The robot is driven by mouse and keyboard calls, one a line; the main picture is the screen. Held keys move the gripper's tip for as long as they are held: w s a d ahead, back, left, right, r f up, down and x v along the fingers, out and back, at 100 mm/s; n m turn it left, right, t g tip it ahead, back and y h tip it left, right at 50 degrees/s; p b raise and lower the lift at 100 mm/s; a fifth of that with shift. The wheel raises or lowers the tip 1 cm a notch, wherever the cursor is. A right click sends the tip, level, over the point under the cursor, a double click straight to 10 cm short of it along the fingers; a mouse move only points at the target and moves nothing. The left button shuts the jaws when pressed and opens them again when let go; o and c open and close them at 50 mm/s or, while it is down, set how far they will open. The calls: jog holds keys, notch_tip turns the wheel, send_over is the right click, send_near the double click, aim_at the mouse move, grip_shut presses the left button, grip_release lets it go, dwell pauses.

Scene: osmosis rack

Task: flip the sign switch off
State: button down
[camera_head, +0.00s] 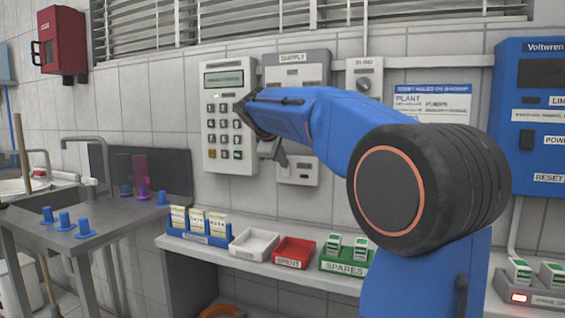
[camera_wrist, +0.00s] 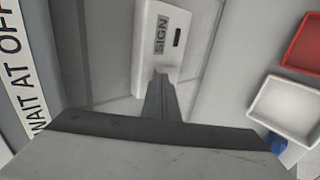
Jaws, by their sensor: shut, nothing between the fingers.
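The sign switch is a pale plate (camera_wrist: 148,30) labelled SIGN at the top middle of the wrist view, with a small dark slot or rocker (camera_wrist: 177,38) beside the label. Its position, on or off, cannot be told. My gripper (camera_wrist: 161,74) is shut and empty, its tips over the plate's near edge close to the label; contact cannot be told. In the head view my gripper (camera_head: 282,158) is in front of the wall, right of the keypad. A pale box (camera_head: 304,172) behind it, partly hidden by my arm, looks like the same plate.
A keypad panel (camera_head: 228,120) is left of my gripper, and the SUPPLY box (camera_head: 297,62) is above. Below, a shelf holds a white tray (camera_head: 254,245), a red tray (camera_head: 294,252) and a green SPARES tray (camera_head: 345,267). A blue cabinet (camera_head: 530,110) is at right.

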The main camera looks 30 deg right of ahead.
jog(key=shift+r, duration=0.1)
jog(key=shift+r, duration=0.75)
jog(key=v, duration=1.3)
jog(key=shift+d, duration=0.1)
jog(key=s+a+f+m+y, duration=0.2)
jog(key=s+a+f, duration=0.2)
jog(key=s+f, duration=0.8)
jog(key=s+a+f+m+y, duration=0.3)
jog(key=s+a+f, duration=0.2)
jog(key=s+f, duration=0.7)
jog(key=s+a+f+m+g+y, duration=0.1)
jog(key=s+a+f, duration=0.3)
jog(key=s+f, duration=0.8)
notch_tip(320, 180, down, 7)
jog(key=shift+a+f+m+y, duration=0.1)
jog(key=shift+a+m+y, duration=0.2)
jog(key=shift+m+y, duration=0.55)
